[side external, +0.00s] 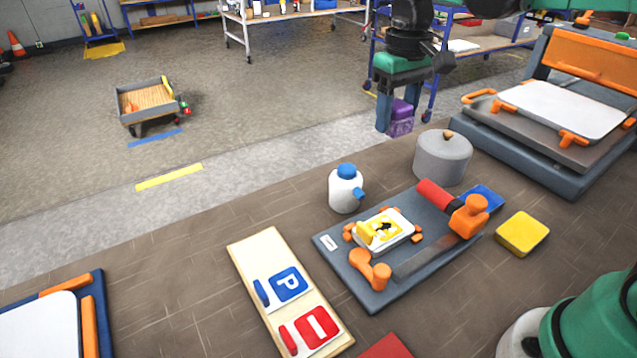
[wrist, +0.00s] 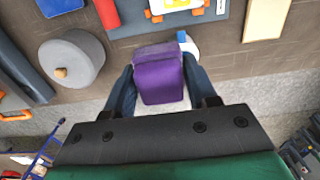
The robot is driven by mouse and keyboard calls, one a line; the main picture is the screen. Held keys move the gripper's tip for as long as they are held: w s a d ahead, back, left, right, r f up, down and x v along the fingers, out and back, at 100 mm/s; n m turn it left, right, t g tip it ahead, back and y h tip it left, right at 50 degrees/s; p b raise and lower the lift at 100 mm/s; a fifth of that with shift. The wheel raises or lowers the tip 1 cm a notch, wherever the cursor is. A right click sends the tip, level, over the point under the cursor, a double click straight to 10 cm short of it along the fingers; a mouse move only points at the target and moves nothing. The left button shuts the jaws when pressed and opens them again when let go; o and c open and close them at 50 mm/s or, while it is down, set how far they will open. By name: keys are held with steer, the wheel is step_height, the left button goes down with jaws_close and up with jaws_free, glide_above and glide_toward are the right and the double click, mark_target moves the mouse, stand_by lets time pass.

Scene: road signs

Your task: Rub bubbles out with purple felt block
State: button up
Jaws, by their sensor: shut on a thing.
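My gripper (side external: 393,108) is shut on the purple felt block (side external: 401,119), held up behind the grey lidded pot. In the wrist view the purple block (wrist: 159,75) sits between the two dark fingers. A white sign plate with a yellow pictogram (side external: 384,229) lies on the grey work board (side external: 340,266), held between orange clamps. The block is apart from the sign. Bubbles are too small to make out. In the wrist view the sign (wrist: 176,5) shows only in part at the top edge.
A white bottle with blue cap (side external: 346,189) and a grey pot (side external: 442,158) stand behind the board. A red roller (side external: 437,195), an orange-handled tool (side external: 468,215) and a yellow block (side external: 522,234) are at its right. A wooden panel with blue and red signs (side external: 258,249) lies left.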

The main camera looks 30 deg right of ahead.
glide_above(389, 226)
step_height(389, 226, down, 8)
steer(key=shift+w+f, duration=0.1)
steer(key=shift+w, duration=0.05)
steer(key=shift+f, duration=2.4)
steer(key=shift+f, duration=0.6)
